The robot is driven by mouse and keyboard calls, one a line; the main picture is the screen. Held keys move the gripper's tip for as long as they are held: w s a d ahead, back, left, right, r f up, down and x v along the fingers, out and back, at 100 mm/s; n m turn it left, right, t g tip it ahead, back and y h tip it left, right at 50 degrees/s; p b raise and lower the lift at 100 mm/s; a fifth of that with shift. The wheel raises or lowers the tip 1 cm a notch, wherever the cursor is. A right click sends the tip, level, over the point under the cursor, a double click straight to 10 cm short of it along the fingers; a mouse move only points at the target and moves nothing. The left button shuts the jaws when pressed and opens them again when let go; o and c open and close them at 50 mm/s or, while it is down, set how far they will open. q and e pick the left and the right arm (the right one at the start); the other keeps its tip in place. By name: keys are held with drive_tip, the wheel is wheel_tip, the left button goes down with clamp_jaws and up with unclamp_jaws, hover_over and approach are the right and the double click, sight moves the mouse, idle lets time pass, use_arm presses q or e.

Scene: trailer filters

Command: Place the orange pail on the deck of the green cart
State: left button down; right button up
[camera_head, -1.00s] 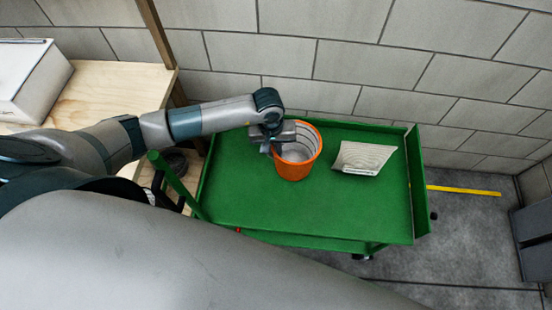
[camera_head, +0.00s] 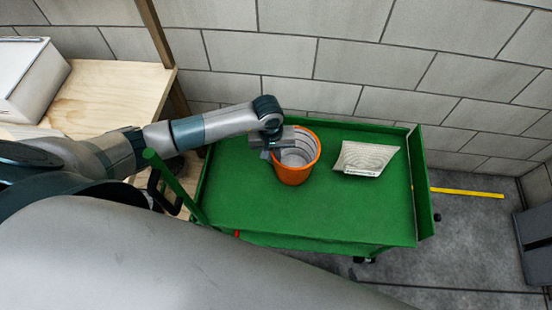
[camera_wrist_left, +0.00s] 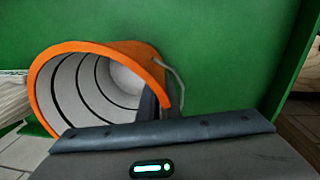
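The orange pail (camera_head: 292,172) is upright over the left-middle of the green cart's deck (camera_head: 345,215). Whether its base touches the deck I cannot tell. My left gripper (camera_head: 274,150) is at the pail's left rim, its arm reaching in from the left. In the left wrist view the pail (camera_wrist_left: 95,52) shows its open mouth, grey ringed inside and wire handle. A dark finger (camera_wrist_left: 150,103) shows inside the right part of the mouth, so the gripper appears shut on the rim. My right gripper is not identifiable in either view.
A pale ridged filter (camera_head: 366,158) lies on the deck right of the pail. A block wall (camera_head: 330,65) runs behind the cart. A wooden bench (camera_head: 110,95) with a white box (camera_head: 30,80) stands left.

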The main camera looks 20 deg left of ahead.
use_arm(q)
drive_tip(key=shift+f, duration=0.15)
use_arm(e)
drive_tip(key=shift+w+r, duration=0.1)
drive_tip(key=shift+w, duration=0.15)
use_arm(q)
drive_tip(key=shift+f, duration=0.15)
drive_tip(key=c, duration=2)
unclamp_jaws()
use_arm(e)
drive_tip(key=shift+d, duration=0.35)
drive_tip(key=shift+s+a, duration=0.1)
